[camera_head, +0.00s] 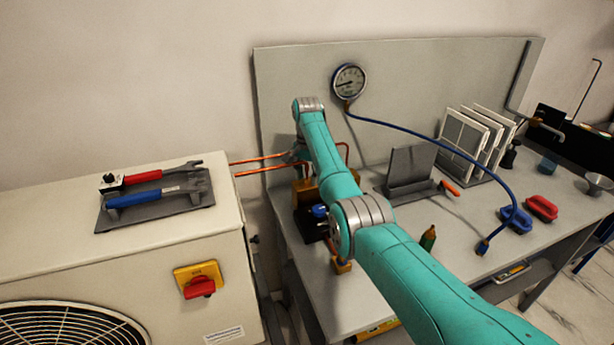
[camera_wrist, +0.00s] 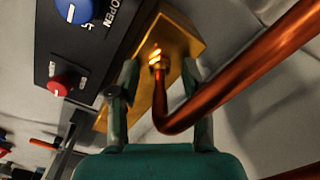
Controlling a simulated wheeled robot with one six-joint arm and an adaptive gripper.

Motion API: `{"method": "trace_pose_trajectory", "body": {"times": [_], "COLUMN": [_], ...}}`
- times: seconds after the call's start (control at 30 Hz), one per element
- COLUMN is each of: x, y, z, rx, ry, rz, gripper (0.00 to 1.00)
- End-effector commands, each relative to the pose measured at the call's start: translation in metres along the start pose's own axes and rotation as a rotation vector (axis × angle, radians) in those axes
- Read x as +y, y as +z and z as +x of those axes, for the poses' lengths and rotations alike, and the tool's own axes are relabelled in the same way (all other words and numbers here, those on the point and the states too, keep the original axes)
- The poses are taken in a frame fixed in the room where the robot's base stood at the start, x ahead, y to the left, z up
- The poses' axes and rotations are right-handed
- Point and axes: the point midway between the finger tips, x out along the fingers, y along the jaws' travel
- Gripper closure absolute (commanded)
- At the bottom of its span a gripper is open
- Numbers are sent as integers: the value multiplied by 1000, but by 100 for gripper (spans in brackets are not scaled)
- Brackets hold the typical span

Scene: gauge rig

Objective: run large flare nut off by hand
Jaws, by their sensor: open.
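A brass flare nut (camera_wrist: 158,62) sits at the end of a bent copper pipe (camera_wrist: 172,122), up against a brass block (camera_wrist: 188,38). My gripper (camera_wrist: 161,72) is open, with one finger on each side of the nut and pipe. Gaps show between the fingers and the nut in the wrist view. I cannot tell from this view alone whether the nut is the large one. In the head view the brass block (camera_head: 305,190) is partly covered by my arm, and the nut is hidden.
Beside the block is a dark panel (camera_wrist: 95,50) with a blue knob (camera_wrist: 76,9) and a red knob (camera_wrist: 60,85). Two copper pipes (camera_head: 262,164) run from the condenser unit (camera_head: 150,245). A blue hose (camera_head: 420,132) crosses the bench.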

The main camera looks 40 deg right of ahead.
Motion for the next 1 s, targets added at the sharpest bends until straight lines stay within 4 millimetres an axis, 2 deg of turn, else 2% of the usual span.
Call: {"method": "trace_pose_trajectory", "body": {"times": [0.07,0.2,0.23,0.27,0.67,1.0], "x": [0,0,0,0,0,0], "y": [0,0,0,0,0,0], "z": [0,0,0,0,0,0], "rx": [0,0,0,0,0,0], "ry": [0,0,0,0,0,0], "rz": [0,0,0,0,-46,-280], "gripper": [55,90,97,100,100,100]}}
